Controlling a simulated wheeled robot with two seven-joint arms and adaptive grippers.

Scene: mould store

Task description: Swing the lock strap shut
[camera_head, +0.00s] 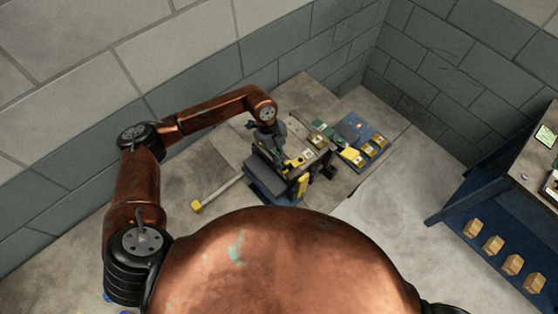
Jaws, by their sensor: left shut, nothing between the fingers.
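A mould block (268,186) with a dark blue base stands on the floor near the middle of the head view. Yellow pieces show on its top and on its front right side; a yellow upright piece (302,186) may be the lock strap, but the view is too small to be sure. My left gripper (272,148) points down at the back left of the block's top. Its fingers are shut with nothing between them. I cannot tell whether it touches the block, and it hides part of the top. My right gripper is not in view.
A grey bar with a yellow end (197,206) sticks out left of the block. Blue and green parts with yellow pieces (352,155) lie behind right. Block walls close the back. A blue-framed bench (455,206) stands at right, with several tan blocks on its lower shelf.

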